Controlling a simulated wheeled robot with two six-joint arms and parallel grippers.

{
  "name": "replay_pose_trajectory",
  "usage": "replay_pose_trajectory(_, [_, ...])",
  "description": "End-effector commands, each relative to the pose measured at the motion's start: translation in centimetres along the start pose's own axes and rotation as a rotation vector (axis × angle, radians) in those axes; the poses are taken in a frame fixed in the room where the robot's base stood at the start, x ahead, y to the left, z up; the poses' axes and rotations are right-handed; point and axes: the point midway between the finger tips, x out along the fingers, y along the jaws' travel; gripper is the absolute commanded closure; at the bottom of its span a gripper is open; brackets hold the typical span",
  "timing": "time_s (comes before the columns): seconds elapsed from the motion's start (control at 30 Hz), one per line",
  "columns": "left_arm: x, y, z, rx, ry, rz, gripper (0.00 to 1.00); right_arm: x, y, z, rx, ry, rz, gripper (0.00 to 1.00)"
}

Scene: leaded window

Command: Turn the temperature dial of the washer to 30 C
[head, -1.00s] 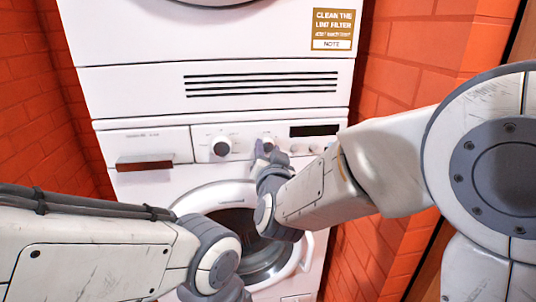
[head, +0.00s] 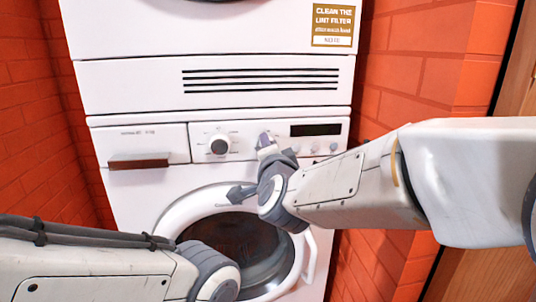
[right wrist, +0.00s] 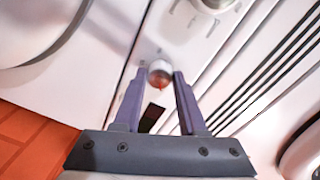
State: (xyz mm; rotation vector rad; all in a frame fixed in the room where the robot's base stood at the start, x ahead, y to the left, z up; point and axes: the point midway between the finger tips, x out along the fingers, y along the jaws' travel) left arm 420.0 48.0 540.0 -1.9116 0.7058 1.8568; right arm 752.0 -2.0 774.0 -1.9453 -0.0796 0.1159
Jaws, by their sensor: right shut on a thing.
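The white washer (head: 135,195) has a control panel with a large round dial (head: 219,145) at its middle left. A smaller round knob to the right of that dial is mostly hidden in the head view by my right gripper (head: 265,141). In the right wrist view this knob (right wrist: 160,72) sits between the two fingers of the right gripper (right wrist: 160,74), which are shut on it. The large dial (right wrist: 215,3) is cut off at the top there. I cannot read any temperature marks. My left arm shows low left, but its gripper is out of view.
A dark display (head: 316,130) and small buttons (head: 323,149) lie right of the held knob. The round washer door (head: 178,215) is below, and a drawer with a brown handle (head: 138,163) is at left. Orange brick walls (head: 400,75) close in both sides.

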Motion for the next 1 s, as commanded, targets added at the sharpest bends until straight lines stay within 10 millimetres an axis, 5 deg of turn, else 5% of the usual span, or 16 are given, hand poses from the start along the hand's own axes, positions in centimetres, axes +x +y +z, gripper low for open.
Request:
replay_pose_trajectory(0.63, [0.41, -0.03, 0.02, 0.0, 0.0, 0.0, 1.0, -0.02, 0.04, 0.06, 0.046, -0.005, 0.002, 1.0])
replay_pose_trajectory(0.67, [0.41, -0.03, 0.02, 0.0, 0.0, 0.0, 1.0, -0.02, 0.04, 0.06, 0.046, -0.005, 0.002, 0.48])
replay_pose_trajectory(0.7, [0.41, -0.03, 0.02, 0.0, 0.0, 0.0, 1.0, -0.02, 0.04, 0.06, 0.046, -0.005, 0.002, 0.33])
replay_pose_trajectory(1.0, [0.4, -0.03, 0.02, 0.0, 0.0, 0.0, 1.0, -0.03, 0.01, 0.02, 0.046, -0.003, 0.001, 0.29])
